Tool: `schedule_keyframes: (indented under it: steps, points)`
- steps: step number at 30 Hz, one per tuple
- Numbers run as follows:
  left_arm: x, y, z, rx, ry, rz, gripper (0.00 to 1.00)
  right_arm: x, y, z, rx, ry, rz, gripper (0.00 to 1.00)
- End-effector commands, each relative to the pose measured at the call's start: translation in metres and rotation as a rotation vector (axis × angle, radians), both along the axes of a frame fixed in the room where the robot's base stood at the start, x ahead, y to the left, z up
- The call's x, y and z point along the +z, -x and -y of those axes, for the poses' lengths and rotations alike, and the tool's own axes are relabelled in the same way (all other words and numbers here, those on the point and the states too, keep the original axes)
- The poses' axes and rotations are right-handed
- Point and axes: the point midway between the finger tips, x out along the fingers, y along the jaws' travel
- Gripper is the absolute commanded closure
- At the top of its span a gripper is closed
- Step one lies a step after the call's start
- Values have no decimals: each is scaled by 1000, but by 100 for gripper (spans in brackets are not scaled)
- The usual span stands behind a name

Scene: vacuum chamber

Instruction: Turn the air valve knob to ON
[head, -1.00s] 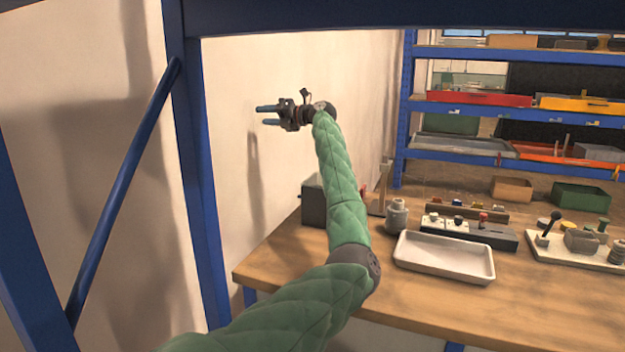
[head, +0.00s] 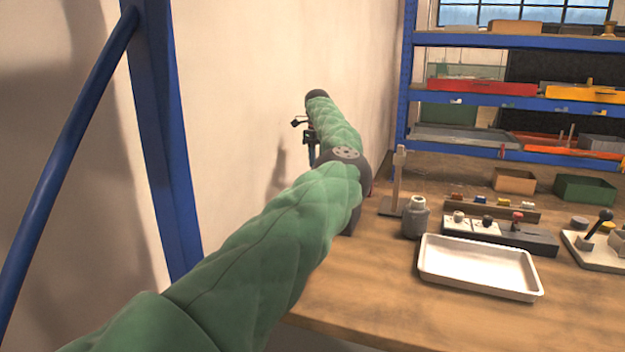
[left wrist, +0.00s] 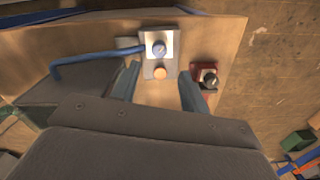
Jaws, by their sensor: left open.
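In the left wrist view, a red block with a black knob (left wrist: 208,78) lies just right of my fingers. No ON label is readable, and I cannot tell which knob is the air valve's. My left gripper (left wrist: 159,76) is open and empty, its fingers on either side of the plate's lower part in the picture; contact cannot be judged. In the head view, the gripper (head: 312,155) points down near the wall, partly hidden by my green arm. My right gripper is not in view.
A bent blue rod (left wrist: 95,59) runs left from the plate. On the wooden bench (head: 390,318) stand a white tray (head: 478,290), a grey canister (head: 416,218), an upright post (head: 398,178) and a dark panel with small knobs (head: 530,238). The bench front is clear.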

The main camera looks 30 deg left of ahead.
Motion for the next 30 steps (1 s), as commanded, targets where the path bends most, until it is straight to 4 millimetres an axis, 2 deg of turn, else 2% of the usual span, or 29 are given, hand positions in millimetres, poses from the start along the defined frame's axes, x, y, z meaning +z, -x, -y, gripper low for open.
schedule_keyframes:
  steps: [5, 16, 21, 27, 30]
  points:
    - [-15, 0, -1, 0, -3, -2, 55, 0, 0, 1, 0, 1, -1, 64]
    - [-66, 1, -2, 0, -5, -3, 55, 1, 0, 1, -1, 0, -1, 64]
    - [-75, 1, -2, 0, -6, -1, 55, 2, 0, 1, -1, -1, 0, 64]
    - [-76, 1, -2, 0, -6, -1, 55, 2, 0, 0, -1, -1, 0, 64]
    - [-76, 1, -2, 0, -6, -1, 73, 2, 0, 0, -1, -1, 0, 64]
